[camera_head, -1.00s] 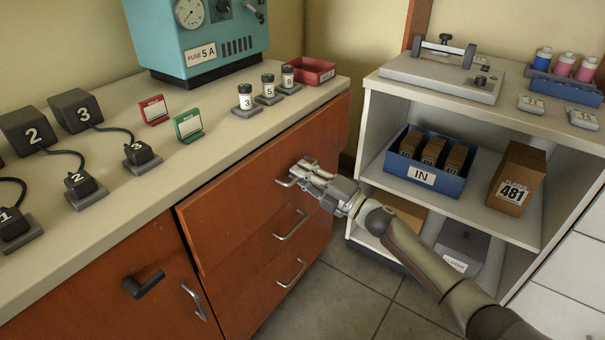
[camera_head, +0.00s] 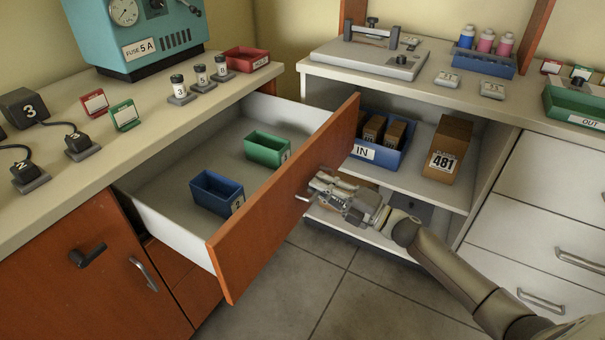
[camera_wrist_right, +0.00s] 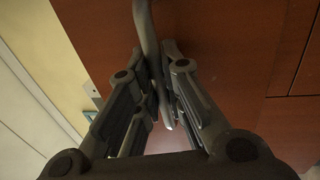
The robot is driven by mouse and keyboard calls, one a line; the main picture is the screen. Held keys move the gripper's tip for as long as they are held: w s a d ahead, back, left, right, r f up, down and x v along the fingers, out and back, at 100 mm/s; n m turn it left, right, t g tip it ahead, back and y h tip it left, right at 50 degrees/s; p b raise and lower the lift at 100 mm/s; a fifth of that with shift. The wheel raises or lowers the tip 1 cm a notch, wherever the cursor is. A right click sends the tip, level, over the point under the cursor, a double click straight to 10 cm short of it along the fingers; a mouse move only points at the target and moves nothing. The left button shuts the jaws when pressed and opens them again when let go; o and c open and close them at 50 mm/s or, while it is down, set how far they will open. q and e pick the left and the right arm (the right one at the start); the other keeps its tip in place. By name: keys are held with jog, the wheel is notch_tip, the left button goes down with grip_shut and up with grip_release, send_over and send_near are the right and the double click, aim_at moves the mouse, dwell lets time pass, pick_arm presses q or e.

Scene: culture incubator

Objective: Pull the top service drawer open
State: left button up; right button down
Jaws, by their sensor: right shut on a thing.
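The top service drawer (camera_head: 265,225) has a brown wooden front and white inner walls. In the head view it stands far out from the cabinet, its inside showing. A blue bin (camera_head: 217,194) and a green bin (camera_head: 267,149) sit in it. My right gripper (camera_head: 312,190) is at the drawer front, shut on the drawer's metal handle (camera_head: 302,198). In the right wrist view the handle (camera_wrist_right: 146,35) runs between the two fingers of the gripper (camera_wrist_right: 160,110), with the brown front behind it. My left gripper is not in view.
The counter (camera_head: 150,140) above holds labelled bottles (camera_head: 200,76), a red tray (camera_head: 247,60) and plugs. A white shelf unit (camera_head: 480,195) with a blue IN bin (camera_head: 378,155) stands close to the right of the drawer front. Tiled floor (camera_head: 330,290) is clear below.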

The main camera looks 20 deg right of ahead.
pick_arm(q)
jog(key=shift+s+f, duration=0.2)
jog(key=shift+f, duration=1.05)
pick_arm(e)
jog(key=shift+r+v, duration=0.2)
jog(key=shift+v, duration=0.75)
jog(key=shift+r+v, duration=0.15)
jog(key=shift+v, duration=0.8)
jog(key=shift+s, duration=0.1)
jog(key=c, duration=1.5)
grip_release()
jog(key=v, duration=1.2)
